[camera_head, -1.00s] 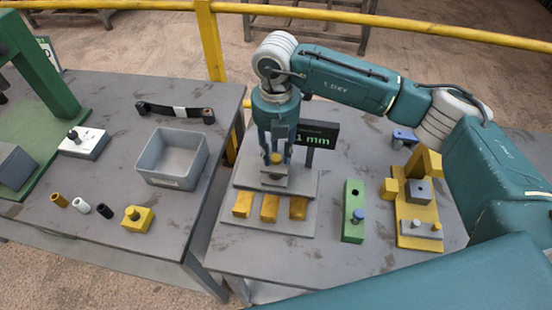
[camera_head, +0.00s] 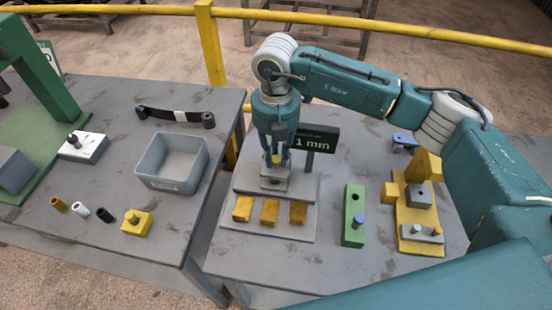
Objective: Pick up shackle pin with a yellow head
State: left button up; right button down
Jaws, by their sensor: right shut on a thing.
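The shackle pin with a yellow head (camera_head: 277,159) stands upright at the grey block on the grey stepped fixture (camera_head: 240,190), on the right table. My right gripper (camera_head: 276,162) points down over it, its fingers shut around the yellow head. The pin's shank below the head is hidden. My left gripper is not in view.
Three yellow blocks (camera_head: 269,212) sit on the fixture's front. A display reading 1 mm (camera_head: 315,140) stands behind. A grey bin (camera_head: 171,185) is on the left table.

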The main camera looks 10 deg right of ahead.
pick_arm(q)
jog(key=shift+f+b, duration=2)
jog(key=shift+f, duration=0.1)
pick_arm(e)
notch_tip(320, 180, up, 19)
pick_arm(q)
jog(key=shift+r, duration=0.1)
pick_arm(e)
jog(key=shift+w+f, duration=0.1)
jog(key=shift+f, duration=0.05)
